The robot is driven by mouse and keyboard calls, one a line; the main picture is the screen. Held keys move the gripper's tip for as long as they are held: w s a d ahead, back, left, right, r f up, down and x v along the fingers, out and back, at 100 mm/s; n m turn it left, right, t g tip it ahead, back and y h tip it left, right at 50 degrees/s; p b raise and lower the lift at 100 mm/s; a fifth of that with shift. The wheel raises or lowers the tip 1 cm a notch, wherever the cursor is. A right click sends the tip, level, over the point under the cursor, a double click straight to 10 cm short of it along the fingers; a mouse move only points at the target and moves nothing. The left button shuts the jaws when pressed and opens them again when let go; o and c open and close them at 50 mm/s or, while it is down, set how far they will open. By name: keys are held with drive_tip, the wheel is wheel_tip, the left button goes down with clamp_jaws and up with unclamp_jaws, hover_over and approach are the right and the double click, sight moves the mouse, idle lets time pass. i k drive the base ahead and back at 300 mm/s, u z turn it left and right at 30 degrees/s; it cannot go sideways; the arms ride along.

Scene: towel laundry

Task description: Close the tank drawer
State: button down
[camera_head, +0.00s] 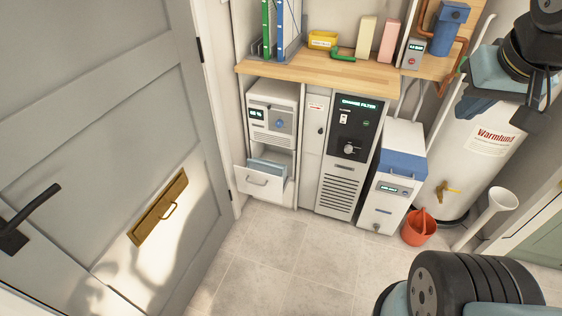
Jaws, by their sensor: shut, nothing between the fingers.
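The tank drawer (262,181) is a white front with a curved handle, low on the white unit (272,111) at the left under the wooden counter. It stands pulled out from the unit, and a blue-grey tank (268,168) shows behind its front. The unit's small display reads what looks like 60 %. The inside of the drawer is mostly hidden. Parts of my arm show at the top right and bottom right, apart from the drawer. The fingers of my gripper do not show.
A grey door (110,130) with a black handle and brass flap fills the left. A tall filter cabinet (345,150), a blue-and-white box (397,170), a red bucket (418,230) and a white tank (470,150) stand to the right. Tiled floor (285,240) before the drawer is clear.

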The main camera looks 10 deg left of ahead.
sight(265, 185)
drive_tip(key=u, duration=0.1)
drive_tip(key=i, duration=0.95)
drive_tip(key=u, duration=0.8)
